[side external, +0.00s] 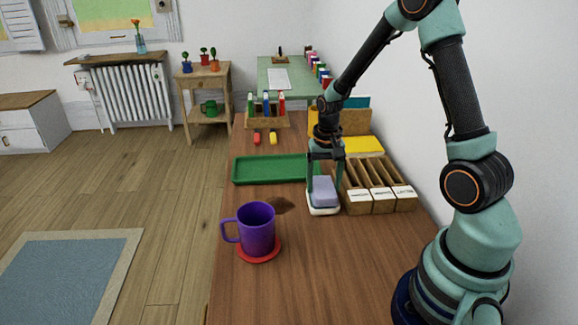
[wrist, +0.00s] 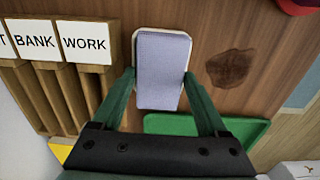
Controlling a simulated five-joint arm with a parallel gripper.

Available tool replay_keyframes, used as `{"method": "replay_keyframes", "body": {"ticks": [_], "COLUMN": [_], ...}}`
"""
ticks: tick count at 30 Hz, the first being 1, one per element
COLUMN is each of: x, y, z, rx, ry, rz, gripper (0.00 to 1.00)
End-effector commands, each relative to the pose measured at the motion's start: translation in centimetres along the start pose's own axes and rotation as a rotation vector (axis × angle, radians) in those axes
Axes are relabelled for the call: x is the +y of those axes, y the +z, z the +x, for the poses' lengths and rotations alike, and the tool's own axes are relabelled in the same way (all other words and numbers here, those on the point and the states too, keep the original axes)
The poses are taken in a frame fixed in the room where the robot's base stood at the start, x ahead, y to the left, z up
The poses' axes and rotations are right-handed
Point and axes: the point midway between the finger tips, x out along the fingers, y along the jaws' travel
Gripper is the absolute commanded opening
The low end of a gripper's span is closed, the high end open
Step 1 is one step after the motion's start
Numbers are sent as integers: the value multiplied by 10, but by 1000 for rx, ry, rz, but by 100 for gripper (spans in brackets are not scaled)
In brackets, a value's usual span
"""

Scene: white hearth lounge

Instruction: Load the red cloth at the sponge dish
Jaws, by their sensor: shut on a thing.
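A lavender sponge block (side external: 323,190) is at the white sponge dish (side external: 324,211) on the wooden table. My gripper (side external: 325,181) points down with its fingers on both sides of the sponge, shut on it. In the wrist view the sponge (wrist: 161,72) lies between my fingertips (wrist: 160,78), with the dish's pale rim (wrist: 162,29) showing around its far end. I cannot tell whether the sponge rests in the dish or is slightly raised. I see no clear red cloth; a flat red round piece (side external: 259,254) lies under the purple mug (side external: 256,228).
A brown stain (side external: 281,205) marks the table left of the dish. A green tray (side external: 270,169) lies behind it. A wooden sorter with labelled slots (side external: 379,192) stands close on the right. A pen holder (side external: 266,119) is farther back. The table's front is clear.

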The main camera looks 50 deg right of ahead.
Motion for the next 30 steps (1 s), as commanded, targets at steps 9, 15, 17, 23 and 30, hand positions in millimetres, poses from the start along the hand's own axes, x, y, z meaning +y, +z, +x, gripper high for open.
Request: {"method": "replay_keyframes", "body": {"ticks": [9,15,17,23,30], "x": [0,0,0,0,0], "y": [0,0,0,0,0], "z": [-1,-16,-21,-36,-53], "rx": [0,2,1,2,1], "ry": [0,-1,-1,-1,-1], "rz": [0,0,0,0,0], "gripper": [32,32,32,32,32]}}
